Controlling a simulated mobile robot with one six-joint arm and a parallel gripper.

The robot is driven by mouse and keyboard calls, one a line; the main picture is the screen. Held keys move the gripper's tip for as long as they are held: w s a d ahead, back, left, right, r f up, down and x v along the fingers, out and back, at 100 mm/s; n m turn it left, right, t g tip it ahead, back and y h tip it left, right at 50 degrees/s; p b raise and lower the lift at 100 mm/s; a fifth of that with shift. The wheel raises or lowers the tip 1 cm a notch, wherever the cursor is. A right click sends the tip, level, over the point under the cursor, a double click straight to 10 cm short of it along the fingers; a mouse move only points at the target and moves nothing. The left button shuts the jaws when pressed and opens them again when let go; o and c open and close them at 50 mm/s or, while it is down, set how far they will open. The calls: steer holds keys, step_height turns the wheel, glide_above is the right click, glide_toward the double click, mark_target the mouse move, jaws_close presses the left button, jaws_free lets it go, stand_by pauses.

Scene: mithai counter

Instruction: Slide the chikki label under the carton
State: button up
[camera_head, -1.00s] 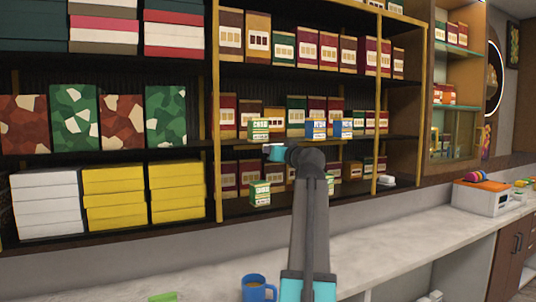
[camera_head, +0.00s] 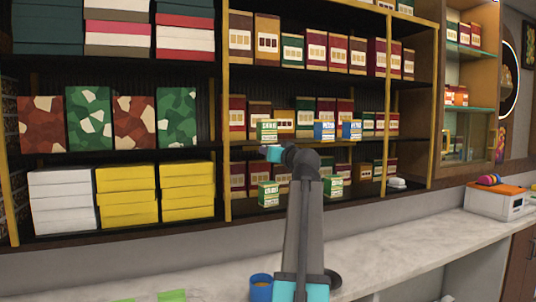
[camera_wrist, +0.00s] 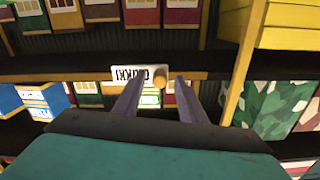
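The chikki label (camera_wrist: 124,73) is a small white plate with dark lettering, upside down in the wrist view, at the wooden shelf edge. A round tan knob (camera_wrist: 159,82) shows at its right part. My gripper (camera_wrist: 161,78) is open, its fingers apart on either side of the knob with no visible contact. A green and white carton (camera_head: 267,131) stands on the middle shelf, just above my gripper (camera_head: 268,153) in the head view. Part of a green and white carton (camera_wrist: 150,98) shows between the fingers. The label cannot be made out in the head view.
Two blue and white cartons (camera_head: 324,130) (camera_head: 351,129) stand to the right on the same shelf. Green and white cartons (camera_head: 268,194) (camera_head: 333,187) stand on the shelf below. Yellow boxes (camera_head: 187,199) are at left. The marble counter (camera_head: 400,259) is mostly clear, with a blue mug (camera_head: 261,288).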

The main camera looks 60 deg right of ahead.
steer(key=shift+s+a, duration=0.1)
steer(key=shift+s, duration=0.05)
steer(key=b+v, duration=0.3)
steer(key=v, duration=1)
steer(key=shift+s+a, duration=0.15)
steer(key=shift+s, duration=0.15)
stand_by(0.5)
